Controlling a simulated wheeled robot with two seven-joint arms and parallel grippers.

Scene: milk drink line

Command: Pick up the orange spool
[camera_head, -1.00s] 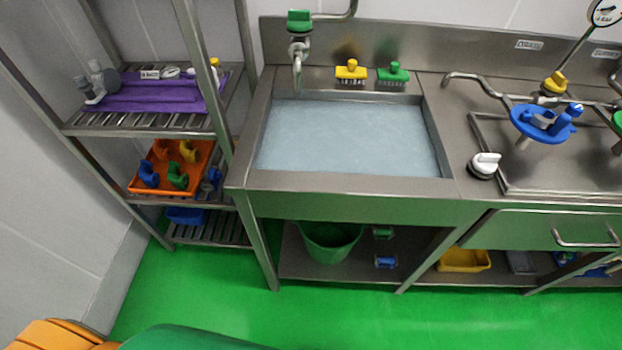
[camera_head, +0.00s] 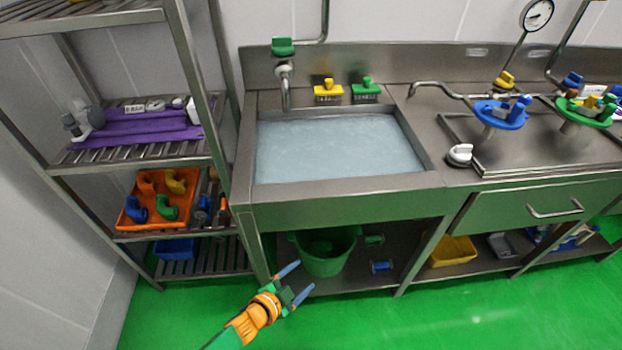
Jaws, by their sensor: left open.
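I cannot pick out an orange spool for certain. An orange curved piece (camera_head: 147,183) stands at the back left of the orange tray (camera_head: 157,222) on the middle rack shelf. A small orange bit (camera_head: 223,203) shows at the right end of that shelf, partly hidden by the rack post. My left gripper (camera_head: 297,282) is open and empty, in front of the lower shelf under the sink. It is well to the right of the tray and below it. My right gripper is not in view.
Blue, green and yellow pieces share the tray. The rack post (camera_head: 217,150) stands between rack and sink. A green bucket (camera_head: 325,258), a blue spool-like piece (camera_head: 381,267) and a yellow bin (camera_head: 452,250) are under the counter. The green floor (camera_head: 440,320) in front is clear.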

